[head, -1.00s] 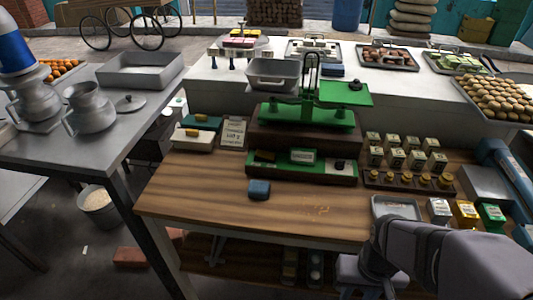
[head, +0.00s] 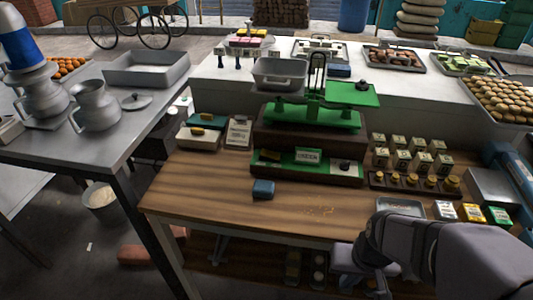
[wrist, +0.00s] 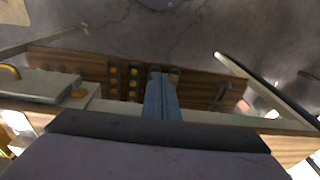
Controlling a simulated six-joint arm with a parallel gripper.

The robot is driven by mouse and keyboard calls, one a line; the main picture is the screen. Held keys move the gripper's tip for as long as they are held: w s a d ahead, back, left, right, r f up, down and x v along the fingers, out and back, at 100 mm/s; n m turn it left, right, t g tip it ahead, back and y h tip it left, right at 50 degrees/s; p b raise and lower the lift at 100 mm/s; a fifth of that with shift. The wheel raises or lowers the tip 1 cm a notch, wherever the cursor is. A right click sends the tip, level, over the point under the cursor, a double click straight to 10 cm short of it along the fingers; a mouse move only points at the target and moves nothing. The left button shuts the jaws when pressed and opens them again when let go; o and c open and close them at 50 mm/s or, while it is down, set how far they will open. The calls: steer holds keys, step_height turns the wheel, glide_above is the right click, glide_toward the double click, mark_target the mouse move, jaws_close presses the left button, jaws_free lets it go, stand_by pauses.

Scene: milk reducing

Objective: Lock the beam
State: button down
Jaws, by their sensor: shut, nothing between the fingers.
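The green balance scale (head: 312,114) stands on a dark wooden block at the back of the wooden table. Its beam carries a grey pan (head: 279,72) on the left and a flat green plate (head: 353,94) on the right, with a dark upright loop (head: 317,72) between them. A green panel (head: 306,161) with small items lies in front of its base. How the beam is locked cannot be made out. In the wrist view my gripper (wrist: 162,80) has its blue fingers together and empty, over the table's front edge and lower shelf, well away from the scale.
A blue block (head: 264,189) lies on the table left of centre. Brass weights (head: 430,182) and small boxes (head: 409,160) stand right of the scale, with a grey tray (head: 400,207) near the front. The front middle of the tabletop (head: 220,205) is clear.

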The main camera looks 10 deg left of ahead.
mark_target(265, 163)
steer(key=w+a+r+t, duration=0.1)
steer(key=w+a+t, duration=0.1)
steer(key=w+a, duration=0.2)
steer(key=w+a+r+t+y+b, duration=0.1)
steer(key=w+a+t, duration=0.1)
steer(key=w+a, duration=0.3)
steer(key=w+a+r+t+y, duration=0.1)
steer(key=w+a+t, duration=0.1)
steer(key=w+a, duration=0.2)
steer(key=shift+w+a+r+n+b, duration=0.15)
steer(key=shift+w, duration=0.75)
steer(key=shift+w+a+r+n+b, duration=0.1)
steer(key=shift+w+a+n+b, duration=0.05)
steer(key=shift+w, duration=0.75)
steer(key=w+a+r+m+t+h+b, duration=0.1)
steer(key=w+a+r+m+t+b, duration=0.1)
steer(key=w+a+r+t, duration=0.6)
steer(key=shift+w+a+r+m+h, duration=0.2)
steer(key=shift+a+m+h, duration=0.2)
steer(key=shift+a, duration=1.1)
